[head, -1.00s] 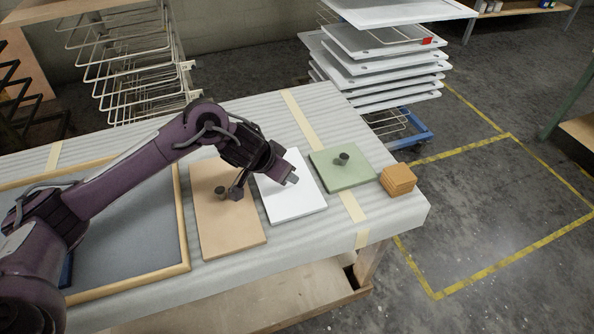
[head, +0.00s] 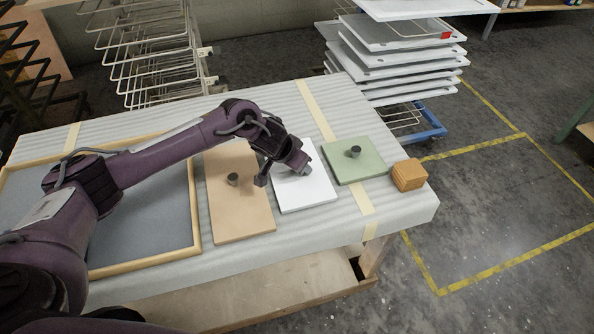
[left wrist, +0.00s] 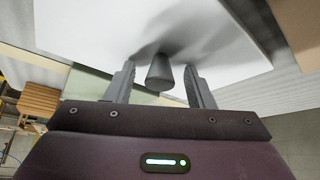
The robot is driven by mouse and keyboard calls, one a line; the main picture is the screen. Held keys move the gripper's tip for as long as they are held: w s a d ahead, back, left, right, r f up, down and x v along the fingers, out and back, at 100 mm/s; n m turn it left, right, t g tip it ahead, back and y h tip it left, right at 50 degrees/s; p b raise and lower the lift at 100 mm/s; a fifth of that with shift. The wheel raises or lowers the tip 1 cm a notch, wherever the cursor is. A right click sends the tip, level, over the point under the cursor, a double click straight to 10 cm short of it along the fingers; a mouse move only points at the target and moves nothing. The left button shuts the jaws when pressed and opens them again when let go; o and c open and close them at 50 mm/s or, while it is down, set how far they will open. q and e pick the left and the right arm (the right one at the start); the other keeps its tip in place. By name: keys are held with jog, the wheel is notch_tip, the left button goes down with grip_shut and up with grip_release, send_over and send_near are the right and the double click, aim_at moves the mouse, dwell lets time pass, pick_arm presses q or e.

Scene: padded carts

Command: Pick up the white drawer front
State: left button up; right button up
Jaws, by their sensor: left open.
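The white drawer front (head: 312,195) lies flat on the padded table, between a tan panel and a green panel. In the left wrist view the white drawer front (left wrist: 90,25) fills the top, with its dark grey round knob (left wrist: 160,72). My left gripper (head: 285,178) is over the panel in the head view and hides its knob there. In the left wrist view my left gripper (left wrist: 160,85) is open, with one finger on each side of the knob and visible gaps between. My right gripper is not in view.
The tan panel (head: 240,210) and green panel (head: 365,170) lie close on either side, each with a dark knob. A stack of small wooden blocks (head: 409,175) sits at the table's right end. A wood-framed grey panel (head: 150,225) lies at left.

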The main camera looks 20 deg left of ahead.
pick_arm(q)
grip_shut()
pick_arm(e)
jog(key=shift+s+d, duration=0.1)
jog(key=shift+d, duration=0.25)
pick_arm(q)
jog(key=shift+r, duration=0.2)
